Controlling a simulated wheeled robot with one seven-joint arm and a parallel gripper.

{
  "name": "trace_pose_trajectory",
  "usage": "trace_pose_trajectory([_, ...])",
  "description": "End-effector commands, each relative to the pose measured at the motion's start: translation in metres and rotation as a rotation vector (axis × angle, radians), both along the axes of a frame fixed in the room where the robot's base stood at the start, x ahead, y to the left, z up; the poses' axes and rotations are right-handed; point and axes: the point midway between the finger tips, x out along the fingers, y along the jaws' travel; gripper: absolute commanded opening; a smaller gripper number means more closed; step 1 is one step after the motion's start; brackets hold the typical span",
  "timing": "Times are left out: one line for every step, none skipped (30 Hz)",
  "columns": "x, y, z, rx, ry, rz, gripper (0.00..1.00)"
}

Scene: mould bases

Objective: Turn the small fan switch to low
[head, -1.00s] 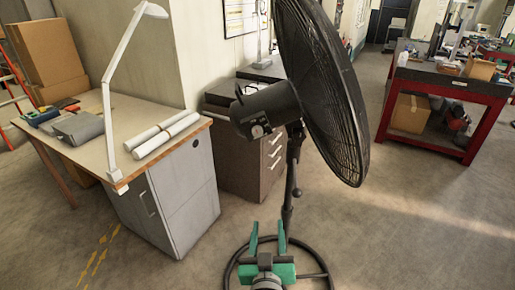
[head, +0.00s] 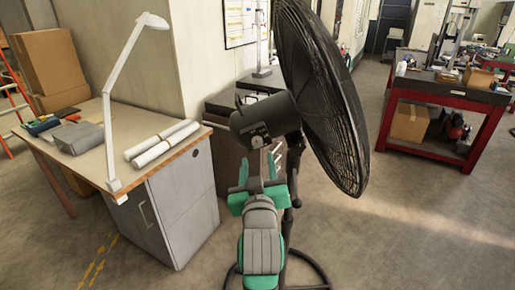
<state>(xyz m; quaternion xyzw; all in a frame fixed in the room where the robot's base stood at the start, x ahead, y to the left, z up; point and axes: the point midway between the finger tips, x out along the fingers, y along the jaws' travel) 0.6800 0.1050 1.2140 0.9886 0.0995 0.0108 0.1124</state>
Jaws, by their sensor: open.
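A large black pedestal fan (head: 322,98) stands at the centre of the head view, its round cage turned to the right. Its motor housing (head: 258,122) points left, and a small light-coloured switch dial (head: 261,130) shows on its lower side. My gripper (head: 257,177) is green and grey, in front of the fan stand and below the housing. Its two fingers are apart and point up and away toward the housing, with nothing seen between them. The gap between fingertips and dial is hard to judge. My gripper and wrist hide part of the stand and its round base.
A desk (head: 95,140) with a white lamp (head: 118,85) and paper rolls (head: 162,143) is at left, over a grey cabinet (head: 176,205). A dark drawer unit (head: 222,150) stands behind the fan. A red workbench (head: 445,110) is at back right. The floor at right is clear.

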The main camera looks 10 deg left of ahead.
Motion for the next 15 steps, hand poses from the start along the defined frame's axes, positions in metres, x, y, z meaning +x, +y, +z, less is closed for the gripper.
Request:
trace_pose_trajectory([0.009,0.002,0.001,0.0,0.0,0.0,0.44])
trace_pose_trajectory([0.014,0.003,0.0,0.0,0.001,0.0,0.44])
trace_pose_trajectory([0.022,0.004,0.0,0.0,0.001,0.0,0.44])
trace_pose_trajectory([0.027,0.006,0.0,0.0,0.0,0.001,0.44])
trace_pose_trajectory([0.032,0.007,0.0,0.0,0.0,0.001,0.44])
trace_pose_trajectory([0.039,0.008,0.0,0.0,0.0,0.001,0.44])
trace_pose_trajectory([0.044,0.009,0.0,0.0,0.0,0.001,0.44])
trace_pose_trajectory([0.049,0.01,0.0,0.0,0.0,0.001,0.44])
trace_pose_trajectory([0.055,0.011,0.0,0.0,0.001,0.001,0.44])
trace_pose_trajectory([0.059,0.012,0.0,0.0,0.0,0.0,0.44])
trace_pose_trajectory([0.063,0.013,0.001,0.0,-0.001,0.0,0.44])
trace_pose_trajectory([0.068,0.014,0.0,0.0,0.0,0.0,0.44])
trace_pose_trajectory([0.07,0.015,0.0,0.0,0.0,0.0,0.44])
trace_pose_trajectory([0.073,0.015,0.0,0.0,0.0,0.001,0.44])
trace_pose_trajectory([0.076,0.017,0.0,0.0,0.0,0.001,0.44])
